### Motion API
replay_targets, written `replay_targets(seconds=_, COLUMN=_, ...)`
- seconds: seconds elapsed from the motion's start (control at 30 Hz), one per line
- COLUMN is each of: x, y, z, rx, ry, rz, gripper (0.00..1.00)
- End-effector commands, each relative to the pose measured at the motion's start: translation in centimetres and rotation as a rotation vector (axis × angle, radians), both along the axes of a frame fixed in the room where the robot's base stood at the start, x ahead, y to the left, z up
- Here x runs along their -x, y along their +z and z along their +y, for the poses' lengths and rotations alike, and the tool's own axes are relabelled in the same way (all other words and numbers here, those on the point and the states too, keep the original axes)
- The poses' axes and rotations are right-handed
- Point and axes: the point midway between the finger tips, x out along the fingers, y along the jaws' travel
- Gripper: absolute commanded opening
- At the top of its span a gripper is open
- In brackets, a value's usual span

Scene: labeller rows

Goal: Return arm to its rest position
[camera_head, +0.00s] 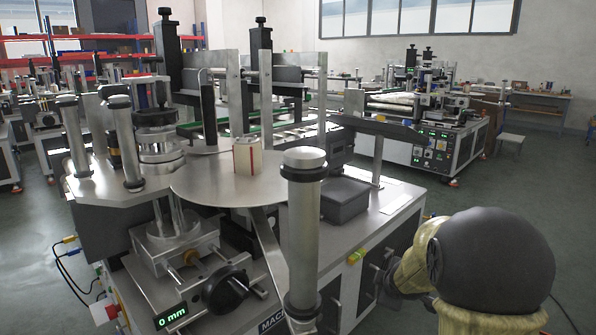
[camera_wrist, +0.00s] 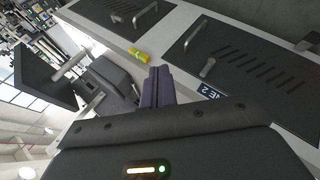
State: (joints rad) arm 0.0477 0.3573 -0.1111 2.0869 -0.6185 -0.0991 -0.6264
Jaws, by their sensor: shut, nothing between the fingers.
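In the wrist view, my gripper (camera_wrist: 157,88) shows as two dark fingers pressed together, shut with nothing between them. It points at the side and top edge of a labelling machine, whose dark cabinet doors (camera_wrist: 245,60) carry metal handles. I cannot tell its exact distance from the machine. In the head view, my arm (camera_head: 495,258) is at the lower right, a dark rounded joint with beige links, close to the front of the labelling machine (camera_head: 395,225). My gripper itself is not clear there.
A round steel plate (camera_head: 215,190) on the machine holds a cream container (camera_head: 246,156) with red lines. A grey box (camera_head: 344,200) stands beside it. A steel post (camera_head: 304,235) rises in front. Open green floor (camera_head: 535,180) lies to the right. Another machine (camera_head: 430,140) stands behind.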

Motion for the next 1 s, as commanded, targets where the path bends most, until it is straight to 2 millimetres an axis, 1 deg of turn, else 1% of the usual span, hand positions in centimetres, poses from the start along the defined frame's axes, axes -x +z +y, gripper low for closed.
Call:
replay_targets(seconds=0.03, x=2.9, y=0.1, z=0.8, rx=-0.092, ry=-0.111, rz=0.043, gripper=0.00)
replay_targets(seconds=0.07, x=4.7, y=-0.2, z=1.2, rx=-0.149, ry=-0.186, rz=0.075, gripper=0.00)
replay_targets(seconds=0.1, x=7.0, y=-0.5, z=1.7, rx=-0.220, ry=-0.283, rz=0.115, gripper=0.00)
replay_targets(seconds=0.17, x=10.3, y=-1.1, z=2.6, rx=-0.310, ry=-0.413, rz=0.173, gripper=0.00)
replay_targets(seconds=0.2, x=12.2, y=-1.4, z=3.2, rx=-0.361, ry=-0.491, rz=0.207, gripper=0.00)
replay_targets(seconds=0.27, x=14.9, y=-1.8, z=3.9, rx=-0.426, ry=-0.595, rz=0.255, gripper=0.00)
replay_targets(seconds=0.3, x=16.6, y=-2.1, z=4.4, rx=-0.462, ry=-0.658, rz=0.285, gripper=0.00)
replay_targets(seconds=0.4, x=20.4, y=-2.6, z=5.6, rx=-0.539, ry=-0.804, rz=0.351, gripper=0.00)
replay_targets(seconds=0.57, x=26.0, y=-3.2, z=7.3, rx=-0.634, ry=-1.013, rz=0.448, gripper=0.00)
replay_targets(seconds=0.6, x=25.5, y=-1.8, z=7.2, rx=-0.630, ry=-1.003, rz=0.442, gripper=0.00)
replay_targets(seconds=0.77, x=25.3, y=0.7, z=7.1, rx=-0.627, ry=-0.997, rz=0.439, gripper=0.00)
replay_targets(seconds=0.87, x=25.3, y=2.6, z=7.1, rx=-0.627, ry=-0.996, rz=0.439, gripper=0.00)
replay_targets(seconds=1.0, x=25.2, y=5.7, z=7.1, rx=-0.627, ry=-0.995, rz=0.438, gripper=0.00)
